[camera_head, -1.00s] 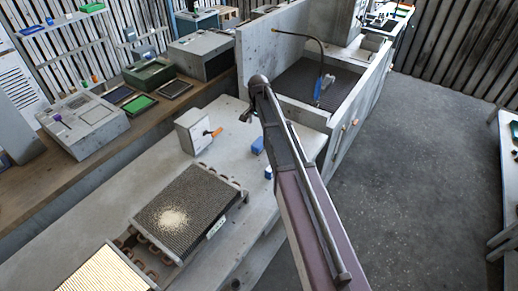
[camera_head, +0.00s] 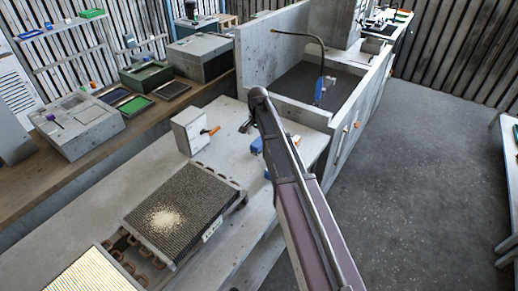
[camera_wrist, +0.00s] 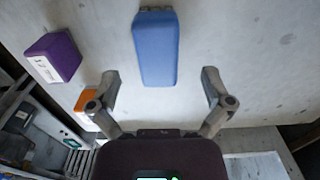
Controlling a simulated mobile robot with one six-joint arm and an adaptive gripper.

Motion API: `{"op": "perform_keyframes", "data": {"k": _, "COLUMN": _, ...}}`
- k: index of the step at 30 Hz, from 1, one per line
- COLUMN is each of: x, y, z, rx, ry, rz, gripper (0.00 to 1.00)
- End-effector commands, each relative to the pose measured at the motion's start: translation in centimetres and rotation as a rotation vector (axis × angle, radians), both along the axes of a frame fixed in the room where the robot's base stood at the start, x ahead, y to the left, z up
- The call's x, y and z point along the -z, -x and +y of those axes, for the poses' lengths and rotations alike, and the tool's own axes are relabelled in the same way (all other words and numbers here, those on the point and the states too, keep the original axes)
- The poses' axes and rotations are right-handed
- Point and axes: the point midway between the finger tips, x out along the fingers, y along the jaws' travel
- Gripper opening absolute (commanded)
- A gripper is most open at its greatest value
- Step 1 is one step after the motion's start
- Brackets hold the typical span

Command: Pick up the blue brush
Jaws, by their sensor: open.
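A blue, block-shaped thing, which I take for the blue brush (camera_wrist: 155,47), lies on the pale bench top in the wrist view. Small dark bits show at its far end; bristles cannot be made out. In the head view the blue brush (camera_head: 257,145) shows beside my arm, partly hidden by it. My gripper (camera_wrist: 159,75) is open and empty in the wrist view. Its two fingers are spread left and right of the near end of the brush, apart from it.
A purple block with a white label (camera_wrist: 55,57) and an orange piece (camera_wrist: 86,101) lie left of the brush. A grey box (camera_head: 190,131), a finned panel with pale grains (camera_head: 195,190) and a walled sink (camera_head: 300,85) surround the bench's clear patch.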

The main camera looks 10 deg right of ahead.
Motion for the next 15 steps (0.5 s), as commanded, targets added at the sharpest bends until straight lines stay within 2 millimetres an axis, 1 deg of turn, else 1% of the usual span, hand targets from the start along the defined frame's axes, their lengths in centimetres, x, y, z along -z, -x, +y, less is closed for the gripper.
{"op": "perform_keyframes", "data": {"k": 10, "x": 0.03, "y": 0.01, "z": 0.06, "rx": -0.001, "ry": 0.000, "rz": 0.000, "gripper": 1.00}}
{"op": "perform_keyframes", "data": {"k": 15, "x": 0.54, "y": 0.01, "z": 0.05, "rx": -0.001, "ry": 0.000, "rz": 0.000, "gripper": 1.00}}
